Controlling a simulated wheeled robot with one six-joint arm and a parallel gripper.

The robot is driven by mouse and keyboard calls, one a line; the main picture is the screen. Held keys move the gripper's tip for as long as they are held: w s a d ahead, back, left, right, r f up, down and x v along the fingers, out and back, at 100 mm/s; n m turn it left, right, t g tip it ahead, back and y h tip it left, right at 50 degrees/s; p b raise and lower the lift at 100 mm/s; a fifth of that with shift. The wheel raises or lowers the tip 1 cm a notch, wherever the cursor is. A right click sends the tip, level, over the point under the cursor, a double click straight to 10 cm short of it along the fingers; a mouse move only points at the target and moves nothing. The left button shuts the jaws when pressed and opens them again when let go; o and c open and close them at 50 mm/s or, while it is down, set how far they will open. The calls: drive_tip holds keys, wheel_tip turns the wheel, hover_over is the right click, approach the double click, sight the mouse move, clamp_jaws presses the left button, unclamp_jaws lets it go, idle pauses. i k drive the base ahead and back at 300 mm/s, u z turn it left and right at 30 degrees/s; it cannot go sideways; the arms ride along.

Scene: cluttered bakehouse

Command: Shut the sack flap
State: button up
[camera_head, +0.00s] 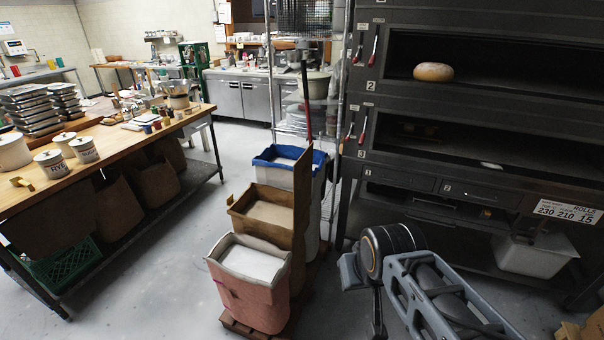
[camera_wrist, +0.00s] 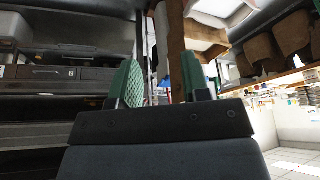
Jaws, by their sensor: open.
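The brown sack (camera_head: 262,217) stands open in the middle of a row of three, with pale contents showing. Its tall brown flap (camera_head: 301,190) stands upright along the right side. In the wrist view, which looks upside down, a brown upright strip that seems to be the flap (camera_wrist: 177,50) shows beyond my fingers. My gripper (camera_wrist: 160,67) is open, its two green fingers apart and nothing seen held. In the head view my arm is at the lower right, to the right of the sacks; the fingers cannot be made out there.
A pink sack (camera_head: 255,286) stands in front and a blue-rimmed one (camera_head: 287,156) behind. The deck oven (camera_head: 455,117) rises at the right. A wooden worktable (camera_head: 100,165) with jars stands left. Open floor (camera_head: 185,270) lies between the table and the sacks.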

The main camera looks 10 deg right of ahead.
sight(303, 169)
drive_tip(key=u, duration=0.25)
drive_tip(key=i, duration=1)
drive_tip(key=u, duration=0.35)
